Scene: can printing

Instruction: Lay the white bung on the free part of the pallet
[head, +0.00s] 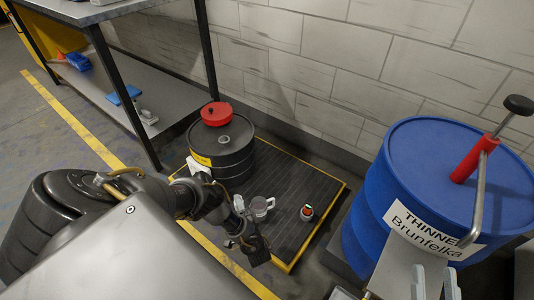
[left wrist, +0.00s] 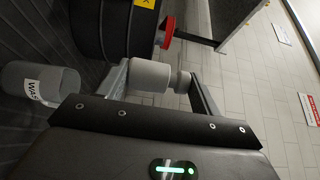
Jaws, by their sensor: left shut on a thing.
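The white bung (left wrist: 150,76) is a short pale cylinder with a narrower end. It sits between the fingers of my left gripper (left wrist: 162,82), which is shut on it. In the head view my left gripper (head: 250,246) is over the front edge of the pallet (head: 294,238), a dark ribbed platform with a yellow border. The bung is too small to make out clearly there. My right gripper (head: 435,286) shows two light fingers apart at the bottom edge, with nothing seen between them. Bare pallet shows around the jug and the small device.
A black drum (head: 225,158) with a red item (head: 216,113) on top stands on the pallet's back left. A blue thinner drum (head: 385,205) stands right; a metal shelf (head: 130,100) left.

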